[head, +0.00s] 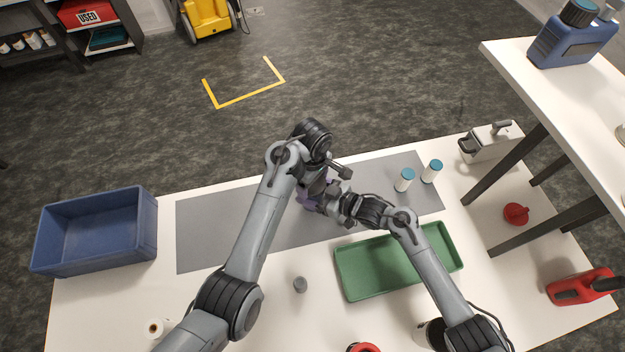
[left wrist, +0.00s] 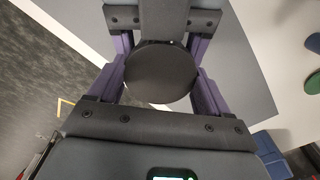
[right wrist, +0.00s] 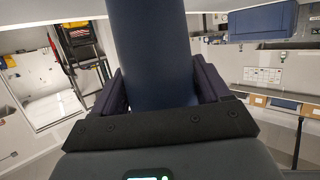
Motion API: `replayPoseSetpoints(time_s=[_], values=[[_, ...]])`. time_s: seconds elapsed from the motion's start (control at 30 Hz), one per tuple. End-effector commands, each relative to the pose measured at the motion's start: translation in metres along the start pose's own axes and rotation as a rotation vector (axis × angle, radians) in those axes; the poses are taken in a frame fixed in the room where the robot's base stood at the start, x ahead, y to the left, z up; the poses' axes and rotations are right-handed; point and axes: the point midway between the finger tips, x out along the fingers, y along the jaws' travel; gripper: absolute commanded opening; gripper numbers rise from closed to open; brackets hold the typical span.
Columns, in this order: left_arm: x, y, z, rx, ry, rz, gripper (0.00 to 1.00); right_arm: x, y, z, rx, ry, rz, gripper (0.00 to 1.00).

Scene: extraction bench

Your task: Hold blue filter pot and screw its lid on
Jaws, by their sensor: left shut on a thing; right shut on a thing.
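The blue filter pot (right wrist: 152,50) fills the middle of the right wrist view as a dark blue cylinder. My right gripper (right wrist: 155,92) is shut on its side, one finger on each side. The lid (left wrist: 160,72) is a dark round disc in the left wrist view, seen from above. My left gripper (left wrist: 158,90) is shut on it. In the head view my left gripper (head: 311,198) and right gripper (head: 334,203) meet over the grey mat (head: 225,225). The arms hide pot and lid there. Whether lid and pot touch cannot be told.
A blue crate (head: 147,225) stands at the left, a green tray (head: 355,290) in front of the mat. A small grey cap (head: 300,284) lies in front. A raised white shelf (head: 590,110) is at right.

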Motion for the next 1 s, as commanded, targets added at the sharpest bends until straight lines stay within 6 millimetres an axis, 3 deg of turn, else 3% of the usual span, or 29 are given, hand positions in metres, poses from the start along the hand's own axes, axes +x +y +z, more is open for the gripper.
replayPoseSetpoints(time_s=[0.13, 0.4, 0.43, 0.53, 0.8, 1.0], values=[[0.000, 0.000, 0.000, 0.127, 0.000, -0.001, 0.42, 0.000, 0.001, -0.001, 0.000, 0.001, 0.002, 0.00], [0.000, 0.000, 0.001, 0.139, -0.001, -0.001, 0.42, 0.000, 0.001, -0.001, 0.000, 0.001, 0.002, 0.00], [0.000, 0.000, 0.001, 0.139, -0.001, -0.001, 0.83, 0.000, 0.001, -0.001, 0.000, 0.001, 0.002, 0.00], [0.000, 0.000, 0.001, 0.139, -0.001, 0.000, 0.99, 0.000, 0.001, -0.001, 0.000, 0.001, 0.002, 0.00], [-0.002, 0.000, 0.000, 0.137, 0.000, 0.001, 1.00, 0.000, 0.001, -0.001, -0.001, 0.001, 0.001, 0.00], [-0.020, 0.001, 0.000, 0.137, 0.000, 0.003, 1.00, 0.000, 0.001, -0.001, -0.001, 0.001, 0.001, 0.00]])
